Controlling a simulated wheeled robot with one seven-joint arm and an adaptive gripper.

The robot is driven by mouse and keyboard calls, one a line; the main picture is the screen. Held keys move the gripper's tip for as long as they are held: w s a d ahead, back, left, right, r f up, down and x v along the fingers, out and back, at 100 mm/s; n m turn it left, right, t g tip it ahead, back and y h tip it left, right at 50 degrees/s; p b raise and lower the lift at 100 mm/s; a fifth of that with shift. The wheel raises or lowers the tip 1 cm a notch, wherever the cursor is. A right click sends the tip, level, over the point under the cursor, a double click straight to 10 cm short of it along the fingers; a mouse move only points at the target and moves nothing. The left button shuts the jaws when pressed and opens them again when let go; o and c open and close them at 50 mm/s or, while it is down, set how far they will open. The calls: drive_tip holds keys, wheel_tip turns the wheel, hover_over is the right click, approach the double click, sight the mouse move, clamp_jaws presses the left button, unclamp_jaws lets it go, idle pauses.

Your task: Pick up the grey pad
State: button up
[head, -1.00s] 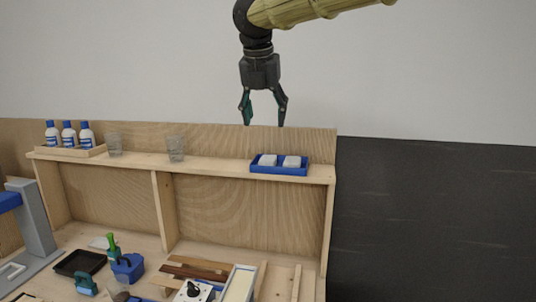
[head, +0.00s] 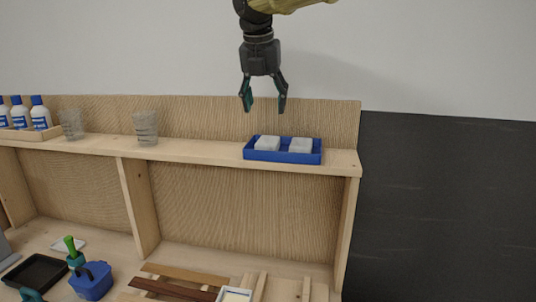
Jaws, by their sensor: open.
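Two pale grey-white pads sit side by side in a blue tray (head: 283,156) on the wooden shelf: a left pad (head: 267,143) and a right pad (head: 300,145). I cannot tell from their shade which one is the grey pad. My gripper (head: 264,108) points down with its fingers apart and nothing between them. In the picture it is just above the left pad, clear of the tray and pads. How far it is from them in depth is hard to tell.
Two clear glasses (head: 145,128) and a tray of blue-capped bottles (head: 40,113) stand left on the shelf (head: 200,152). The bench below holds a black tray (head: 35,271), a blue container (head: 91,281) and wooden strips (head: 180,281). The air around my gripper is free.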

sight(268, 139)
drive_tip(key=shift+f+b, duration=0.35)
drive_tip(key=shift+f, duration=0.25)
drive_tip(key=x, duration=0.2)
drive_tip(key=p+x, duration=0.1)
drive_tip(key=x, duration=0.1)
drive_tip(key=shift+w+f, duration=0.15)
drive_tip(key=shift+w, duration=0.15)
drive_tip(key=shift+f, duration=0.45)
drive_tip(key=shift+p+x, duration=1.4)
drive_tip(key=shift+x, duration=1.25)
drive_tip(key=shift+w+a+r, duration=0.1)
drive_tip(key=shift+w, duration=0.05)
drive_tip(key=c, duration=0.6)
